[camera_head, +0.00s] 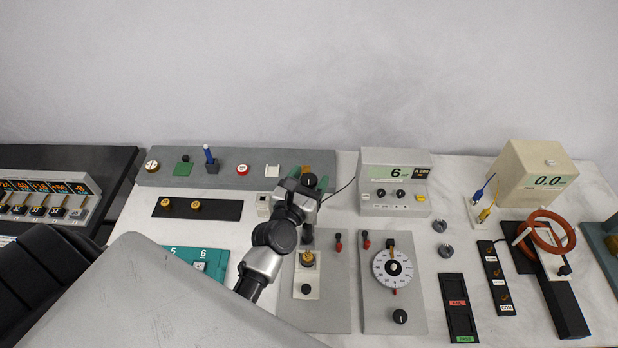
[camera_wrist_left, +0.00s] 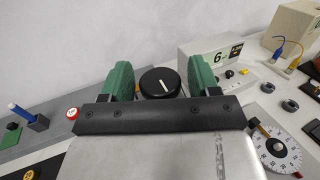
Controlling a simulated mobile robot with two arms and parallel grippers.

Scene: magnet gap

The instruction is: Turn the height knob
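A round black knob with a white pointer line (camera_wrist_left: 160,82) shows in the left wrist view; I take it to be the height knob. It also shows in the head view (camera_head: 309,180), at the end of my left arm. My left gripper (camera_wrist_left: 161,78) is open, with one green finger on each side of the knob. Narrow gaps show between the fingers and the knob, so it does not look clamped. The knob's lower part and mount are hidden behind the gripper. My right gripper is not in view.
A grey panel with a white dial (camera_head: 393,267) lies right of my left arm. A beige meter box (camera_head: 395,160) reading 6 stands behind it.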

